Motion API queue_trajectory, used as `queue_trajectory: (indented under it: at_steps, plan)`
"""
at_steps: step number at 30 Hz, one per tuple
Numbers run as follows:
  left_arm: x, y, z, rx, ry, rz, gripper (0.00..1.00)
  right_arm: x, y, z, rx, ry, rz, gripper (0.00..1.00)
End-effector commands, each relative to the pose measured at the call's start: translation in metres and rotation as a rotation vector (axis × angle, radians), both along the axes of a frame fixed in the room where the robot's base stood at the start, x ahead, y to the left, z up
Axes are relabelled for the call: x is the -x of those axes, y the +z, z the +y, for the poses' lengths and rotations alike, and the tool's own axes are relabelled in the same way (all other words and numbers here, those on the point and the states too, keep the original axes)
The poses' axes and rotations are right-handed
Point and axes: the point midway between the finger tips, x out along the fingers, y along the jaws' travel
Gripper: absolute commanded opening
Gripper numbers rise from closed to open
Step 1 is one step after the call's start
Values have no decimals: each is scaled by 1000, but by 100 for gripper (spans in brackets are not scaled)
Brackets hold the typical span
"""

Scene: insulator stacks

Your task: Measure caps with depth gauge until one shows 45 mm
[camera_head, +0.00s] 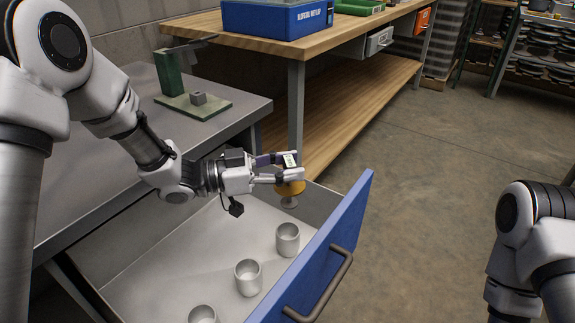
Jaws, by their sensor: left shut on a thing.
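My left gripper (286,168) is shut on the depth gauge (290,160), which has a small pale display facing up. The gauge is over the far end of the open drawer. Below the gripper is a yellow round piece (290,188) with a grey disc-like part under it; I cannot tell whether it belongs to the gauge or to a cap. Three grey metal caps stand in a row in the drawer: a far one (288,240), a middle one (248,277) and a near one (202,314) cut off by the frame. Of my right arm only links show at the right.
The drawer (318,255) has a blue front with a dark handle. A wooden bench (340,33) behind bears a blue box (275,18).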

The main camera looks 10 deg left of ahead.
Motion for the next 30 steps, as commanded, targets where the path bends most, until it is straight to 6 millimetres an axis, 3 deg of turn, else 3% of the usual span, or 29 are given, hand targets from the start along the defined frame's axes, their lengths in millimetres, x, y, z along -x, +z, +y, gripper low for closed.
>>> queue_trajectory:
  at_steps: [1, 21, 30]
  plan:
    - [0, -10, 0, 1, 0, 0, 0, 0, -10, 0, 0, 0, 0, 40]
    - [0, -74, 0, 0, 0, -1, 0, 0, -71, 0, 0, 0, 0, 40]
    - [0, -101, 0, 0, 1, 1, 0, 0, -85, 0, 0, 0, 0, 40]
